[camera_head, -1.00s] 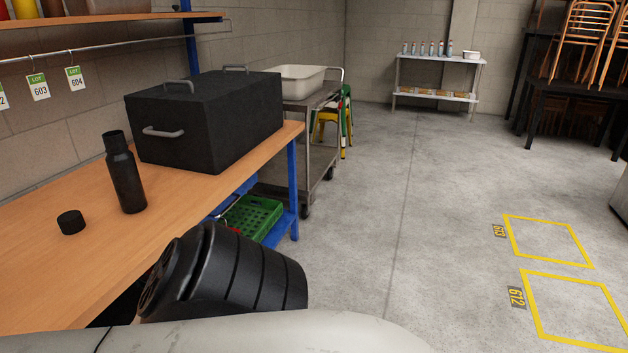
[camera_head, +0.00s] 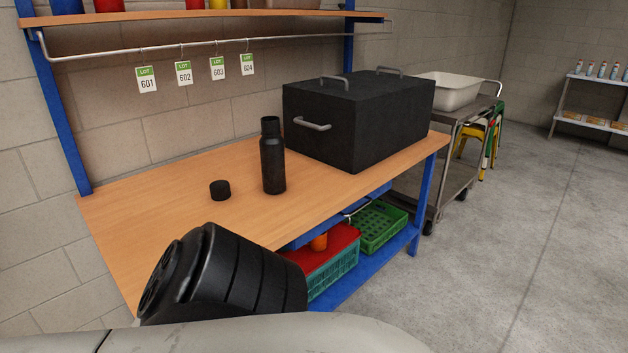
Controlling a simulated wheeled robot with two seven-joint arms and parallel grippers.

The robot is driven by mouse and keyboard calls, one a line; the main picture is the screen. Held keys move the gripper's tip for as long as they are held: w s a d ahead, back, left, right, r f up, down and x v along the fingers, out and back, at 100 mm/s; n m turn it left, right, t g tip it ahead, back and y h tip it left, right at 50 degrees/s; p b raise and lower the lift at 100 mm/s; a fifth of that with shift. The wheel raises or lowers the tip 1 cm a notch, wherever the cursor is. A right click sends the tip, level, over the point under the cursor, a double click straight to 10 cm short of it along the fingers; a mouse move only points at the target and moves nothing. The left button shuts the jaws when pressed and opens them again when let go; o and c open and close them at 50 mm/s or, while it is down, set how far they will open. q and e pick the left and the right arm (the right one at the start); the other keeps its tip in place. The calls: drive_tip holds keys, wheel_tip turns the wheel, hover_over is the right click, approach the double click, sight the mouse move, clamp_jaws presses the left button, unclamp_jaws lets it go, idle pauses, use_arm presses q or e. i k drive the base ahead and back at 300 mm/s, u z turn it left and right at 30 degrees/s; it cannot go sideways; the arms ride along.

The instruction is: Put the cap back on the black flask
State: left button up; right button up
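The black flask (camera_head: 273,164) stands upright on the wooden workbench, with its narrower neck at the top. The black cap (camera_head: 220,190) sits on the bench to the left of the flask, apart from it. Neither gripper shows in the head view. Only a black ribbed part and a pale part of my own body fill the lower foreground, and they hide the near part of the bench.
A large black box (camera_head: 358,118) with metal handles stands right of the flask. The bench top (camera_head: 150,215) is bare on the left. A rail with lot tags (camera_head: 183,73) and a shelf (camera_head: 130,17) hang above. Crates (camera_head: 378,226) lie below; a trolley (camera_head: 465,122) stands beyond.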

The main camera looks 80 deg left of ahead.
sight(272, 147)
drive_tip(key=u, duration=2.25)
